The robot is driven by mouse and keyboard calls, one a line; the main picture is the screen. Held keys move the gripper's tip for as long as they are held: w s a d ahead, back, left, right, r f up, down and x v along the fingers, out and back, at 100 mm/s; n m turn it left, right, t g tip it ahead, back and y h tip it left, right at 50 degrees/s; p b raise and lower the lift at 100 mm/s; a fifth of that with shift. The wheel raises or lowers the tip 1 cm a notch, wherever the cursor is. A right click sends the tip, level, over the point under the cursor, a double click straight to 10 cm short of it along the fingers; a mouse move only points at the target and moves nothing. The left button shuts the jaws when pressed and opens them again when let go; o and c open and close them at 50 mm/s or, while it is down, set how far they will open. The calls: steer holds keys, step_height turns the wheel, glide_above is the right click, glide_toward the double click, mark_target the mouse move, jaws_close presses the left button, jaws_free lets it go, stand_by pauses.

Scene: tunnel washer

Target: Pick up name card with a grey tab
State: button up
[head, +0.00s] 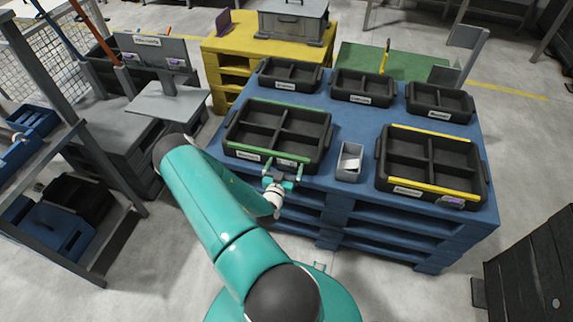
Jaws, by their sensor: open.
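My gripper (283,173) is open, its two green fingers spread at the front edge of the green-trimmed black tray (228,143). A small card (289,161) shows on that tray's front, between and just beyond the fingers; its tab colour is too small to tell for sure. I cannot tell if the fingers touch it. A white label (248,155) is on the same front, to the left. A small grey box (349,174) right of my gripper has a pale card (351,162) in it. No grey tab can be made out clearly.
The trays stand on a blue pallet stack (340,200). A yellow-trimmed tray (380,175) with a purple-tabbed card (452,201) is to the right. Several smaller black trays (362,99) line the back. A grey stand (168,100) with cards is at left.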

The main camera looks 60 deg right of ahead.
steer(key=c, duration=1.1)
steer(key=shift+o, duration=0.2)
steer(key=shift+r, duration=0.1)
